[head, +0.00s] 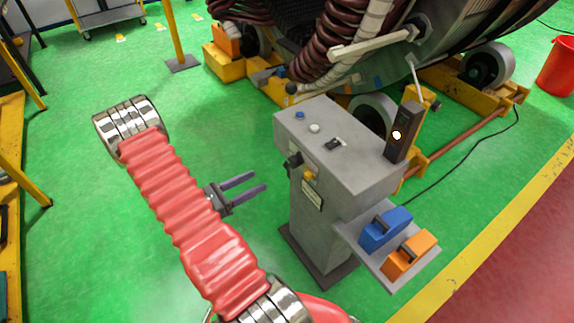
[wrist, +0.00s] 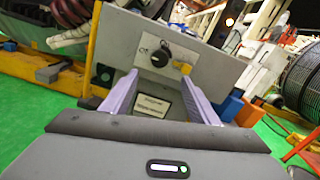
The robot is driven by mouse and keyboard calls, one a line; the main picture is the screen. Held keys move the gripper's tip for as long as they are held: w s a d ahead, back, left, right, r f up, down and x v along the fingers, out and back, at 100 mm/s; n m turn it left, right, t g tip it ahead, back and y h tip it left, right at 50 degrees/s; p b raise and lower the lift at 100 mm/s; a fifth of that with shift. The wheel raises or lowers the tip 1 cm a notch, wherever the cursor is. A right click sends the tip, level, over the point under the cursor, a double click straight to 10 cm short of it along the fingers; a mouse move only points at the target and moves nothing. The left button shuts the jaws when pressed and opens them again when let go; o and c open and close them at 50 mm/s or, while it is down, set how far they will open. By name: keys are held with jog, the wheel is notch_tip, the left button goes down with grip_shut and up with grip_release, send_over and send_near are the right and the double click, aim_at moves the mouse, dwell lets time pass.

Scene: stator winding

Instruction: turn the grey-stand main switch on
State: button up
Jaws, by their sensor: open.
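The grey stand (head: 325,225) is in the middle of the head view, a pedestal with a sloped top. A black rotary knob (head: 293,160), which looks like the main switch, is on its face toward my gripper. In the wrist view the knob (wrist: 160,58) is ahead, beside faint lettering that seems to read "Off". I cannot tell its exact setting. My gripper (head: 260,181) is open and empty, left of the stand and apart from it. In the wrist view its two fingers (wrist: 160,78) frame the space below the knob.
A yellow knob (wrist: 182,68) sits close to the right of the black one, above a label plate (wrist: 153,105). A side shelf holds a blue box (head: 385,229) and an orange box (head: 410,254). The large stator (head: 480,25) stands behind. Green floor is free left of the stand.

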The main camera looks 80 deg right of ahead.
aim_at(290, 164)
jog(key=shift+s+d, duration=0.1)
dwell(0.3)
jog(key=x, duration=1.3)
jog(key=shift+s+d, duration=0.2)
jog(key=shift+d, duration=0.1)
jog(key=c, duration=1)
jog(key=shift+d, duration=0.15)
jog(key=shift+c, duration=0.3)
